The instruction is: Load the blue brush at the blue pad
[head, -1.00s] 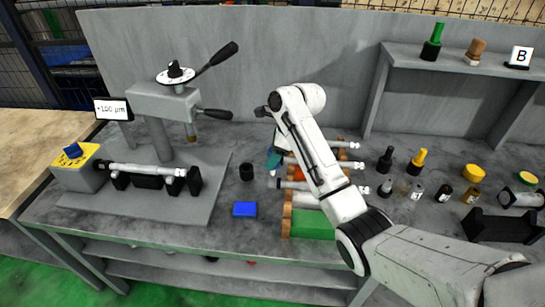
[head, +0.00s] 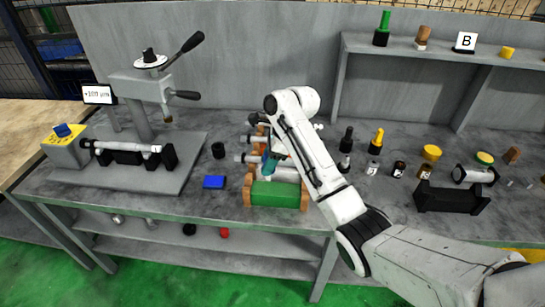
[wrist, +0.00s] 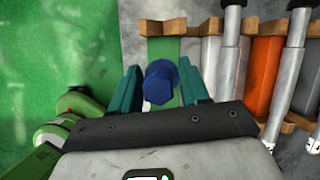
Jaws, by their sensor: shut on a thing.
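My gripper (wrist: 160,88) has teal fingers shut on the blue brush (wrist: 160,75), whose round dark blue end shows between them in the wrist view. In the head view my gripper (head: 270,162) hangs over the rack of rollers, and the brush cannot be made out there. The blue pad (head: 214,182) lies flat on the bench in the head view, left of the rack and of my gripper. Nothing touches the pad. The pad is not in the wrist view.
The rack's green roller (head: 278,195) lies nearest the bench's front edge. Several bottles and a black cradle (head: 450,198) are at right. Bench around the pad is clear.

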